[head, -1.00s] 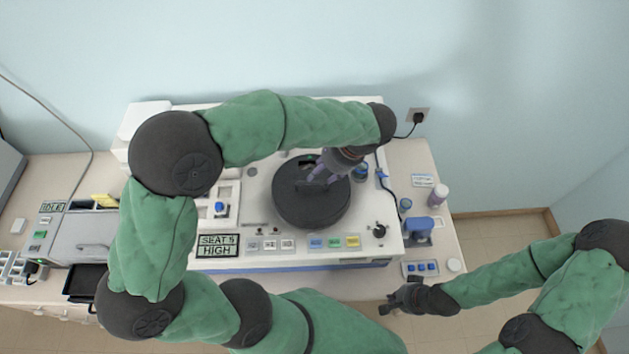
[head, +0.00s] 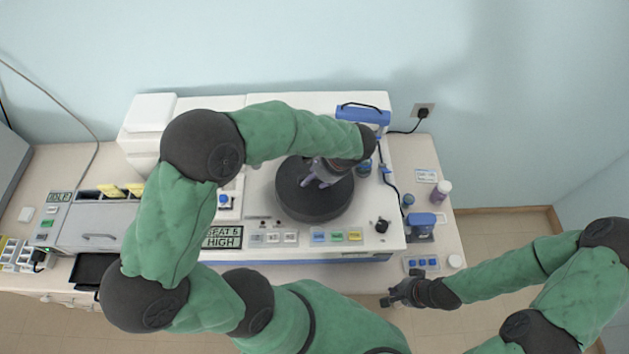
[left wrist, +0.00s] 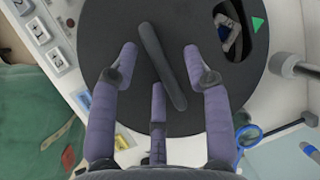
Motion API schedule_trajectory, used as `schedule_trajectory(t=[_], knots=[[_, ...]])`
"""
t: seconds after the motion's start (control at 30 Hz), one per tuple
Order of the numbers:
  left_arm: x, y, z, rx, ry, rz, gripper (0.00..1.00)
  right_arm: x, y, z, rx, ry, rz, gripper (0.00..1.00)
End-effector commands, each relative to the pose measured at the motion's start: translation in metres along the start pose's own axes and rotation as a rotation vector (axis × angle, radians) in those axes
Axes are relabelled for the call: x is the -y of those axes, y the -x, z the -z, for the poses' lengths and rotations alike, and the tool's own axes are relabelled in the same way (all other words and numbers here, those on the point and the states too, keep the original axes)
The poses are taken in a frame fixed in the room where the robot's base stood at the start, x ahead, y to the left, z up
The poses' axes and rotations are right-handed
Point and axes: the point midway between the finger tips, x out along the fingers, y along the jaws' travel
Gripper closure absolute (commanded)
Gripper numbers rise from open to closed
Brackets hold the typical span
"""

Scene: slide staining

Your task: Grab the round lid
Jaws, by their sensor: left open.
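The round lid (head: 314,205) is a dark grey disc on top of the white machine in the head view. The left wrist view shows it close up (left wrist: 105,30), with a raised bar handle (left wrist: 162,65) across it and a cut-out window at its upper right. My left gripper (head: 318,180) is above the lid. In the left wrist view, its purple fingers (left wrist: 161,62) are spread, one on each side of the handle and a third below, with nothing gripped. Whether they touch the lid is unclear. My right gripper (head: 397,294) looks open and empty, in front of the bench.
The white machine (head: 270,240) has coloured buttons and a display along its front. A blue-topped device (head: 421,222) and a small bottle (head: 441,190) stand right of it. A grey unit (head: 98,225) and black tray (head: 90,268) are at left.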

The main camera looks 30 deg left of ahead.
Motion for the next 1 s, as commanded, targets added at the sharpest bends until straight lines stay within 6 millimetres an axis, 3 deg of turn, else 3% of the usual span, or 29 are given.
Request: schedule_trajectory(t=[0.07, 0.23, 0.73, 1.0], knots=[[0.0, 0.0, 0.0, 0.0, 0.0, 0.0, 0.54, 0.0, 0.0, 0.0, 0.0, 0.0, 0.0, 1.0], [0.0, 0.0, 0.0, 0.0, 0.0, 0.0, 1.0, 0.0, 0.0, 0.0, 0.0, 0.0, 0.0, 1.0], [0.001, 0.005, -0.002, 0.0, 0.002, 0.001, 1.0, 0.0, -0.001, 0.0, 0.0, 0.0, 0.0, 1.0], [0.004, 0.035, -0.013, -0.003, 0.001, 0.003, 1.0, -0.003, -0.007, 0.0, 0.0, 0.0, 0.0, 1.0]])
